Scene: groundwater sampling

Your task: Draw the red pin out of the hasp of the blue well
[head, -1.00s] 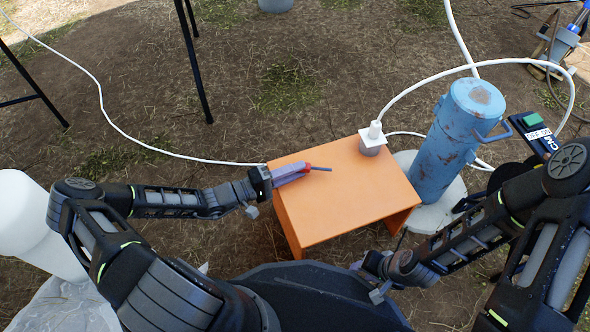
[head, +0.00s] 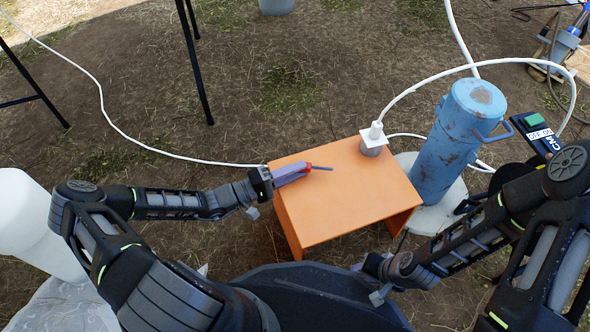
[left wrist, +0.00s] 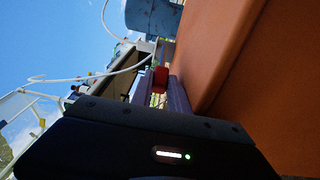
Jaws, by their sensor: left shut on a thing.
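My left gripper (head: 303,169) is over the orange table (head: 340,215), its lilac fingers pointing right. It is shut on a red piece with a thin grey rod (head: 323,168) sticking out to the right, which looks like the red pin. The red part also shows between the fingers in the left wrist view (left wrist: 160,78). The blue well (head: 460,135) is a rusty upright cylinder with a side handle, to the right of the table and apart from the pin. Its hasp cannot be made out. My right gripper (head: 358,267) is low in front of the table, mostly hidden by its own arm.
A grey fitting with a white top (head: 373,142) stands at the table's back right corner, beside a white hose (head: 440,75) arching over the well. A black box with a green button (head: 535,125) is right of the well. Black stand legs (head: 195,70) rise at the back left.

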